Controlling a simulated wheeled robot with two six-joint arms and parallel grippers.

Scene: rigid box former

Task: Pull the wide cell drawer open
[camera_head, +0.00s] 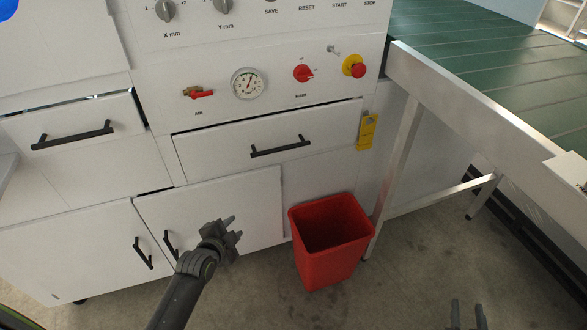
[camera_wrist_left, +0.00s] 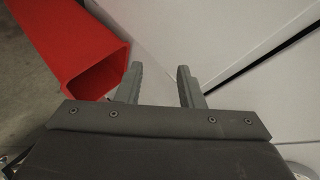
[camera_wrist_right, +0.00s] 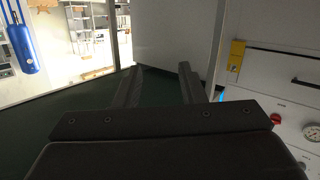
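The wide drawer (camera_head: 225,149) is a white front with a long black bar handle (camera_head: 281,147), below the control panel. It looks shut. Part of it shows at the right of the right wrist view (camera_wrist_right: 272,68). My left gripper (camera_head: 234,228) is open and empty, below the drawer handle and in front of the lower cabinet door. In the left wrist view its fingers (camera_wrist_left: 160,78) stand apart near the white cabinet. My right gripper (camera_head: 468,308) is at the bottom right edge of the head view, far from the drawer. Its fingers (camera_wrist_right: 160,78) are apart and empty.
A red bin (camera_head: 327,265) stands on the floor right of my left gripper. A narrower drawer (camera_head: 75,132) is at left. Cabinet doors (camera_head: 222,205) lie below. A yellow tag (camera_head: 367,130) hangs beside the wide drawer. A green conveyor (camera_head: 480,60) with metal legs is at right.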

